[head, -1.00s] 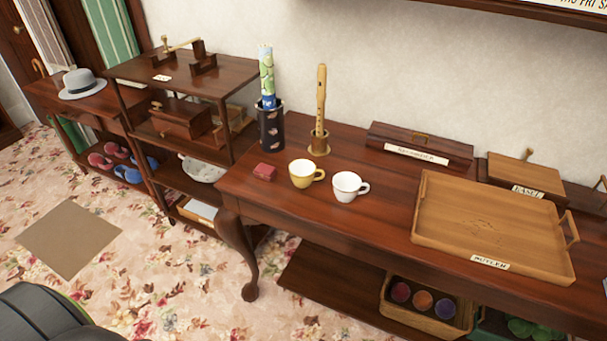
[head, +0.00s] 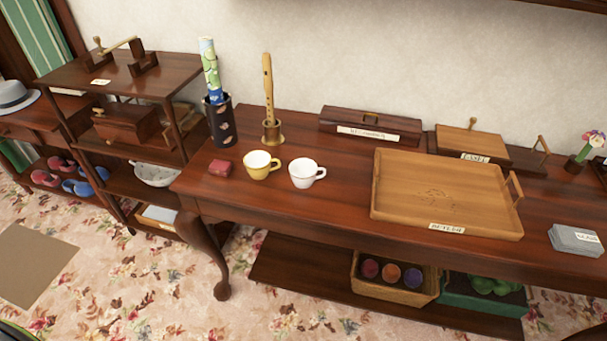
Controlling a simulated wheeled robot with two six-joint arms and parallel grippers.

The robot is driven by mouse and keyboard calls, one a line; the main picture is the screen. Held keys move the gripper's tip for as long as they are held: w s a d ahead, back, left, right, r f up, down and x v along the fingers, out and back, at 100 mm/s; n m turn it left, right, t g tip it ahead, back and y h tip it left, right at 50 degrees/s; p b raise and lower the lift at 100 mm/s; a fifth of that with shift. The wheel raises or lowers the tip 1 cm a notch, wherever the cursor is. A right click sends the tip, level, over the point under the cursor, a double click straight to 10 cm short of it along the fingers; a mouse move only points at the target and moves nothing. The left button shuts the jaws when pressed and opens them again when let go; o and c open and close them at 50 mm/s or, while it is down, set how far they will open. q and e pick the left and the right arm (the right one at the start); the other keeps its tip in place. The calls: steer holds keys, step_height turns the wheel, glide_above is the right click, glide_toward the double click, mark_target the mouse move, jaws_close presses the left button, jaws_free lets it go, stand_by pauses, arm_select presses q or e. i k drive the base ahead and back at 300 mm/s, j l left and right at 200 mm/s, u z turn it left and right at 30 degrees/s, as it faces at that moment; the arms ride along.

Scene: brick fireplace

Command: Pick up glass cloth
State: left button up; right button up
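A grey folded stack (head: 575,241) with a small white label lies on the long wooden table (head: 335,211), at its right front edge. It looks like folded cloth, but the label is too small to read. A pale, flat folded thing (head: 160,214) lies in the low tray of the shelf unit at left; I cannot tell whether it is cloth. Neither of my grippers is in view.
A flower vase (head: 577,168) stands at right. Floor in front is open.

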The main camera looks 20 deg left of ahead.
mark_target(574, 240)
steer(key=z, duration=1.3)
